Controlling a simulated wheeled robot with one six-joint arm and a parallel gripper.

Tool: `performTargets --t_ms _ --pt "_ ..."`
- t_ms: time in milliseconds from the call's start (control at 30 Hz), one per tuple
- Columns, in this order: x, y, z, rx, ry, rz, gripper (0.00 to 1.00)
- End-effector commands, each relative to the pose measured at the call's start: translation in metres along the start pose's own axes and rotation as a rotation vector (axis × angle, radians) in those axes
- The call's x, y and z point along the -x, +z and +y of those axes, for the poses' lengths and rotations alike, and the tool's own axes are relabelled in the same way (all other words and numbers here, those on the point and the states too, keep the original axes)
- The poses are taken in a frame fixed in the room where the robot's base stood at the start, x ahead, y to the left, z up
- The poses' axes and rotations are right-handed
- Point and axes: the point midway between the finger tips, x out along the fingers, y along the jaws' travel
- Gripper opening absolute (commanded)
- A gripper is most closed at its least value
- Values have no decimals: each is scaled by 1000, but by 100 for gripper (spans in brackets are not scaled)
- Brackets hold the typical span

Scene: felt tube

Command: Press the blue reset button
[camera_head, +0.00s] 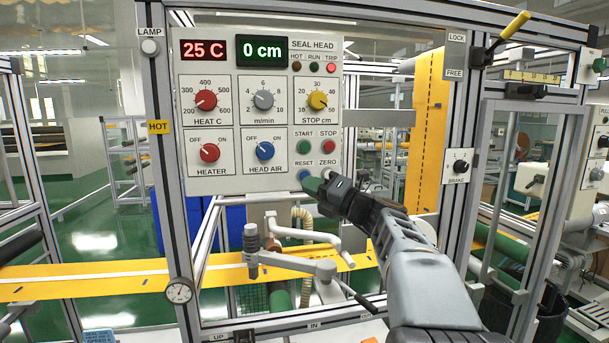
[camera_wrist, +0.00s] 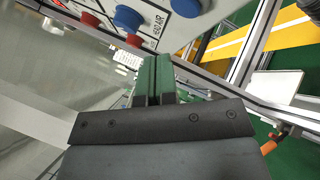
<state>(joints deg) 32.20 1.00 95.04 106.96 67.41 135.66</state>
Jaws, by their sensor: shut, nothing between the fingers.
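The blue reset button (camera_head: 304,175) is at the lower right of the grey control panel (camera_head: 222,178), under the RESET label. My gripper (camera_head: 314,184) is shut and empty, with its green fingertips close beside and below the button in the head view. I cannot tell whether they touch it. The ZERO button is hidden by my gripper. In the wrist view the shut green fingers (camera_wrist: 154,72) point up toward the panel. A blue knob (camera_wrist: 129,18) and another blue part (camera_wrist: 186,7) show there; which is the reset button is unclear.
A green start button (camera_head: 304,147) and red stop button (camera_head: 328,147) sit just above. The blue HEAD AIR knob (camera_head: 265,150) is to the left. A metal post (camera_head: 454,130) stands right of my gripper.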

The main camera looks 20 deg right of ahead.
Motion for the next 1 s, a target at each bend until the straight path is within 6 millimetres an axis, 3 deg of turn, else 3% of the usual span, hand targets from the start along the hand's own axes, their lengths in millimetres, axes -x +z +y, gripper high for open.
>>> performTargets --t_ms 300,1000 --pt "-15 12 -10 -1 -1 1 0" --pt "-17 12 -12 0 -1 0 0"
